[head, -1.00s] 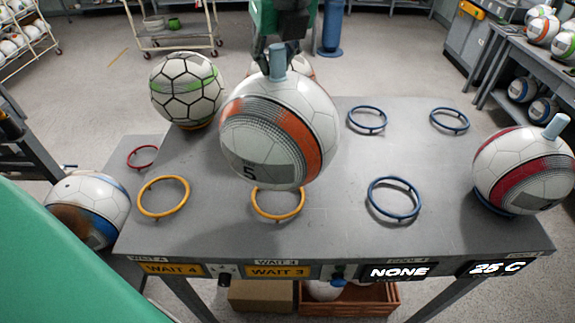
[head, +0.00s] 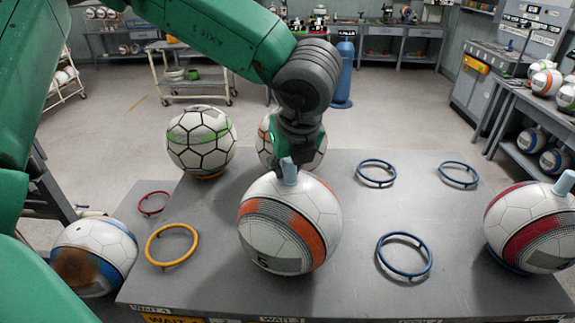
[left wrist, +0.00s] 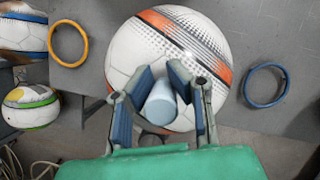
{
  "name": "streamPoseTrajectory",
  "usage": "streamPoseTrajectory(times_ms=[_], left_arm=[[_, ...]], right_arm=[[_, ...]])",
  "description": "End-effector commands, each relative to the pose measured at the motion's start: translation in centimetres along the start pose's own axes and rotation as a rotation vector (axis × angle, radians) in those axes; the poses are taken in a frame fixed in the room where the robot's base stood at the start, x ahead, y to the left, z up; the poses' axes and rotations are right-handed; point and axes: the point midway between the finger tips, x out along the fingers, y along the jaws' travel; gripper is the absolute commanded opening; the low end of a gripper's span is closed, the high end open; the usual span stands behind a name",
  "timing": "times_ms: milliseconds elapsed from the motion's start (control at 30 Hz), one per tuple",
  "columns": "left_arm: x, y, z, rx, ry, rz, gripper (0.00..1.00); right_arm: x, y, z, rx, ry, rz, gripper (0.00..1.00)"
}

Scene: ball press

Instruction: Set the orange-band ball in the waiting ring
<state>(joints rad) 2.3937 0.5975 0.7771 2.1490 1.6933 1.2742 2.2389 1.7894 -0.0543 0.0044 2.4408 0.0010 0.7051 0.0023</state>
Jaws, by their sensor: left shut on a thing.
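The orange-band ball (head: 289,225) is white with an orange and dark dotted band and a pale blue plug (head: 289,172) on top. My left gripper (head: 294,160) is above it, shut on the plug; the left wrist view also shows the plug (left wrist: 160,102) between the fingers. The ball is over the front middle of the grey table (head: 350,290), at the WAIT 3 place. It hides the yellow ring there, so I cannot tell if it touches the ring. An empty yellow ring (head: 172,245) is to its left, at WAIT 4. My right gripper is not in view.
A green-marked ball (head: 201,140) and another ball (head: 312,150) stand behind. A red-band ball (head: 535,228) stands at the right. Empty blue rings (head: 404,256) lie between. A blue and brown ball (head: 92,255) sits to the left beside an empty red ring (head: 153,203).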

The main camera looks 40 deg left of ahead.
Motion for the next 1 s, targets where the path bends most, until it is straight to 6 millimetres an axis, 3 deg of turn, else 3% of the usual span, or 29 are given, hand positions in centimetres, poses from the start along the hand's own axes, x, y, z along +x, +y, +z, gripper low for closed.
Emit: streamPoseTrajectory(times_ms=[33,100,533,1000], left_arm=[[0.2,0.2,0.1,-0.002,0.002,0.000,0.21],[0.2,0.2,0.2,-0.002,0.003,0.000,0.37],[-0.5,0.0,0.2,-0.001,0.001,-0.003,0.37],[-9.5,0.0,0.3,-0.002,0.000,-0.003,0.37]], right_arm=[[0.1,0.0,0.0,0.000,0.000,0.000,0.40],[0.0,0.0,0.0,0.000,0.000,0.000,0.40],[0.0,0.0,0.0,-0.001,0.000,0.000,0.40],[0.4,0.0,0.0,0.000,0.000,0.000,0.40]])
